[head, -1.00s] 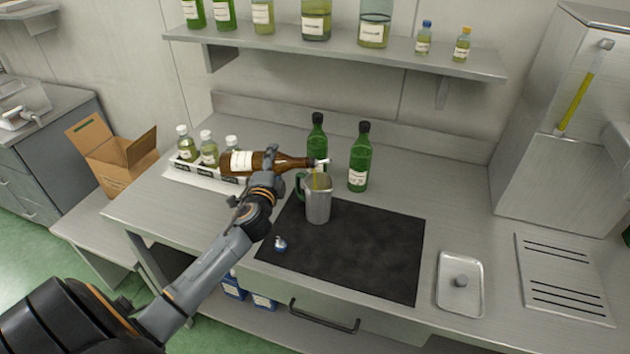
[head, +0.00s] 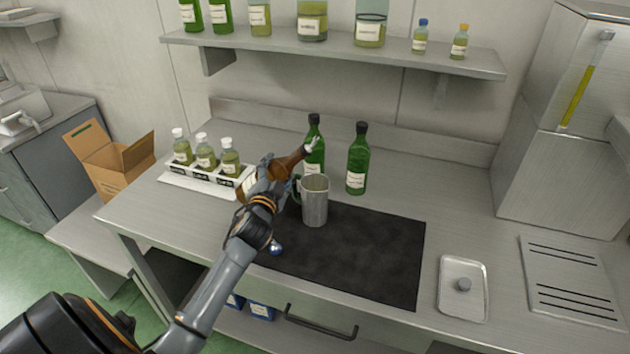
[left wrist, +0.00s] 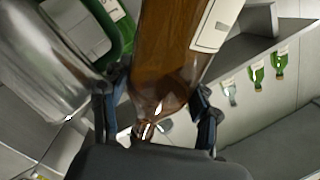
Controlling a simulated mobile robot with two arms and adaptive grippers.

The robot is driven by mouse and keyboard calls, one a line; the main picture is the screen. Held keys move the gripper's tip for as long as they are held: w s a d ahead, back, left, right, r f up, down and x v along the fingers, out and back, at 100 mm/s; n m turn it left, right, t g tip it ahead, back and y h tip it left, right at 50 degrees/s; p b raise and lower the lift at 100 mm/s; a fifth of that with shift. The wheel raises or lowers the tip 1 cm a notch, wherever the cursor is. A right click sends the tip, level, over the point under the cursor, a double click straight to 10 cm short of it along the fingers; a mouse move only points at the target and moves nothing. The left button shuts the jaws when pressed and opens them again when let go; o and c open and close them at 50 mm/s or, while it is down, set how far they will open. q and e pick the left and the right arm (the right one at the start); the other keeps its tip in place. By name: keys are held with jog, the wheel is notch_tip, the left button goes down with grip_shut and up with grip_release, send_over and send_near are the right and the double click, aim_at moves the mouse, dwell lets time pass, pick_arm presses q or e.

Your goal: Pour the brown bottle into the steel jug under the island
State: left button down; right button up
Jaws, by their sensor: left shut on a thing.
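My left gripper (head: 266,178) is shut on the brown bottle (head: 290,162) above the counter, left of the jug. The bottle is tilted with its neck pointing up to the right. Its pale spout tip is above the jug's level, and no stream shows. In the left wrist view the brown glass (left wrist: 170,50) is between both fingers. The steel jug (head: 315,208) stands upright on the dark mat (head: 360,250), its green handle to the left. Its contents cannot be made out. My right gripper is not in view.
Two green bottles (head: 357,165) stand behind the jug. A white rack (head: 207,185) with 3 small bottles is at left. A small silver-blue item (head: 275,248) lies on the mat near my arm. A lidded steel tray (head: 462,304) is at right. The mat's right part is clear.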

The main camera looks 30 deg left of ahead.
pick_arm(q)
notch_tip(320, 180, up, 2)
jog(key=shift+d+r+n+p, duration=0.15)
jog(key=shift+n+p, duration=0.2)
jog(key=shift+n, duration=0.55)
jog(key=shift+s+a+f+n+b, duration=0.1)
jog(key=shift+f+n+b, duration=0.25)
jog(key=shift+f+n, duration=0.15)
jog(key=shift+s+a+f+n+b, duration=0.1)
jog(key=shift+f+n+b, duration=0.2)
jog(key=shift+f+n, duration=0.15)
jog(key=shift+a+r+n+p, duration=0.1)
jog(key=shift+r+n+p, duration=0.6)
jog(key=shift+n+p, duration=0.05)
jog(key=n, duration=0.4)
jog(key=shift+a+f+t, duration=0.3)
jog(key=shift+f+t, duration=0.05)
jog(key=shift+t, duration=0.05)
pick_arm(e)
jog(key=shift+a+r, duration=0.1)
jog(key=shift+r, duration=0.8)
